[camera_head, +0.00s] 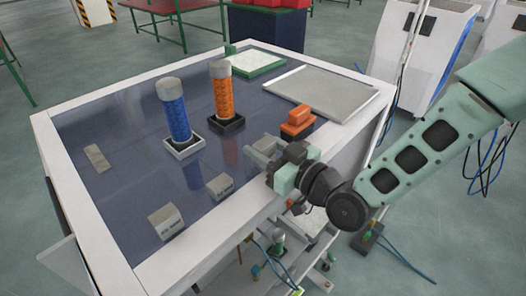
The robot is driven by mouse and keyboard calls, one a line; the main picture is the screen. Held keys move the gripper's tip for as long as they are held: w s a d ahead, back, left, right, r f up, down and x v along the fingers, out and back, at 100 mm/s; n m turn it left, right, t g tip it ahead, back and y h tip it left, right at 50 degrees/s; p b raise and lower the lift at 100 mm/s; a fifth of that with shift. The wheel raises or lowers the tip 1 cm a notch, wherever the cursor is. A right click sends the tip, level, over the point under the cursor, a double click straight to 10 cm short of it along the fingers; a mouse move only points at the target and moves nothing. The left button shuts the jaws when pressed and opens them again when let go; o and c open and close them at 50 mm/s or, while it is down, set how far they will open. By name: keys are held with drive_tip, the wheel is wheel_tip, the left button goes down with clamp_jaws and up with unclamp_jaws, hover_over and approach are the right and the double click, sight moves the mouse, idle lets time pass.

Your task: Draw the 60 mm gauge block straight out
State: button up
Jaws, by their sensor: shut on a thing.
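My gripper (262,150) is over the right part of the dark table top, pointing left and away from the near right edge. Its jaws are shut on a small grey piece, taken to be the 60 mm gauge block; the jaws hide most of it and no marking is readable. Two grey marked blocks lie apart from my gripper: one near the front edge (165,221) and one left of the gripper (220,186). Their markings are too small to read surely. A beige-grey block (97,157) lies at the left.
A blue cylinder (174,110) and an orange cylinder (222,90) stand upright in square bases behind my gripper. An orange block (297,120) sits close behind it. A grey tray (322,92) and a green-rimmed tray (257,65) lie farther back. The front left is mostly clear.

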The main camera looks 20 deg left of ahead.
sight(270, 151)
drive_tip(key=shift+b+v, duration=0.4)
drive_tip(key=shift+v, duration=1.8)
